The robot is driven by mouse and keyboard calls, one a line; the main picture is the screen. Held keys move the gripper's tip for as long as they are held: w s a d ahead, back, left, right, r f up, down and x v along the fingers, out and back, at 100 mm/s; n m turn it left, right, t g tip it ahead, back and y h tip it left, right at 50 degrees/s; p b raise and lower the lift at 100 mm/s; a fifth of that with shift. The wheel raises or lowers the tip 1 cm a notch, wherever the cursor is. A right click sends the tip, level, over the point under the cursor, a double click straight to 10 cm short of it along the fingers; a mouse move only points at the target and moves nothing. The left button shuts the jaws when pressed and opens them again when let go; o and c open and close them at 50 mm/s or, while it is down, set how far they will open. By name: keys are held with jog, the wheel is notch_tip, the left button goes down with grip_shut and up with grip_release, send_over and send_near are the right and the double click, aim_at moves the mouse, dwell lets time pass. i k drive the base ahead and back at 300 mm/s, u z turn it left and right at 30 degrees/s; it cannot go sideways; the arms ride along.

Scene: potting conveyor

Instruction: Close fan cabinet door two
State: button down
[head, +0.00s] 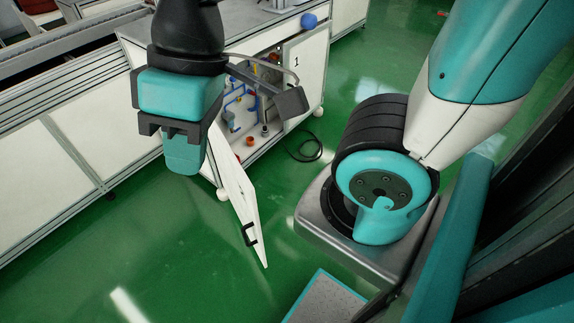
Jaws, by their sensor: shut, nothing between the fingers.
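A white cabinet door (236,193) stands swung open toward me, with a black handle (249,234) near its free end. No number shows on it. The cabinet interior (246,110) behind it is exposed, with blue pipes and orange and red fittings. A second white panel (305,75), marked 1, sits at the right of the opening. My gripper (183,160) points down, shut and empty, left of the open door in the picture. It overlaps the view near the hinge end. I cannot tell whether it touches the door; it is well away from the handle.
A long row of white cabinets (50,165) with metal rails runs along the left. A black cable (305,149) lies coiled on the green floor right of the cabinet. A blue round object (309,20) sits at the top. Floor in front is clear.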

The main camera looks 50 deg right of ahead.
aim_at(242, 192)
jog(key=z, duration=0.55)
jog(key=i, duration=0.45)
jog(key=k, duration=0.45)
jog(key=u, duration=1.9)
jog(key=k, duration=0.75)
jog(key=z, duration=0.8)
jog(key=i, duration=0.5)
jog(key=z, duration=0.05)
